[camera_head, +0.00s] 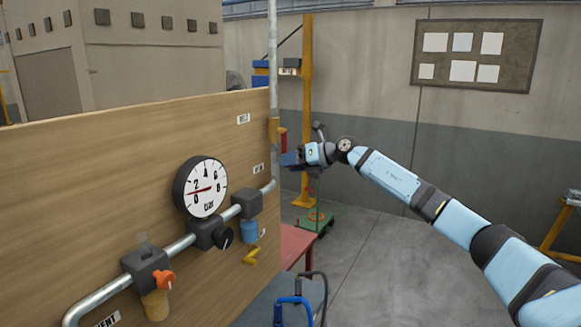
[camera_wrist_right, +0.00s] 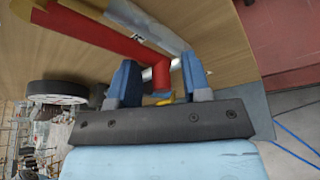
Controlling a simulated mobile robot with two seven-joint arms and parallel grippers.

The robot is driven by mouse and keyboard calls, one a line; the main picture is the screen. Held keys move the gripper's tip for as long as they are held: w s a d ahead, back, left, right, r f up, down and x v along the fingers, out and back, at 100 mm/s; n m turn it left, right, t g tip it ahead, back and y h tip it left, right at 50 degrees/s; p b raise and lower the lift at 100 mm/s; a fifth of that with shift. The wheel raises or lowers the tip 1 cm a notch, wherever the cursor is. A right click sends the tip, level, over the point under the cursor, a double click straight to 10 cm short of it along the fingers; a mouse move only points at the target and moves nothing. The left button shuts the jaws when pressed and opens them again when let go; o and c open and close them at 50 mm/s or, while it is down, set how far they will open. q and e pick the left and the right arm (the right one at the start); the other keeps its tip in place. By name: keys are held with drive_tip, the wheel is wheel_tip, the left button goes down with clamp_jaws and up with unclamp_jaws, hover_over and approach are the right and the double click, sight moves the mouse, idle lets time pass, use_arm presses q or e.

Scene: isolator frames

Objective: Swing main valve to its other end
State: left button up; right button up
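The main valve (camera_head: 274,131) is a yellow body on the vertical grey pipe at the board's right edge. Its red lever (camera_head: 283,139) points down in the head view, with its lower part close to my right gripper (camera_head: 290,159). In the right wrist view the red lever (camera_wrist_right: 112,40) runs across the top and bends toward my gripper. The blue fingers of my right gripper (camera_wrist_right: 160,82) are apart. The lever's bent end lies between them, with visible gaps on both sides. My left gripper is not in view.
The wooden board (camera_head: 110,190) carries a round pressure gauge (camera_head: 201,188), a black knob (camera_head: 222,237), an orange knob (camera_head: 163,279) and a small yellow handle (camera_head: 250,256). A red table (camera_head: 297,243) stands below at the right. The floor (camera_head: 375,265) right of it is open.

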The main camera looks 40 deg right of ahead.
drive_tip(key=shift+f, duration=0.25)
drive_tip(key=shift+s+d, duration=0.2)
drive_tip(key=shift+s, duration=0.05)
drive_tip(key=b+v, duration=0.4)
drive_tip(key=v, duration=0.9)
drive_tip(key=shift+r, duration=0.2)
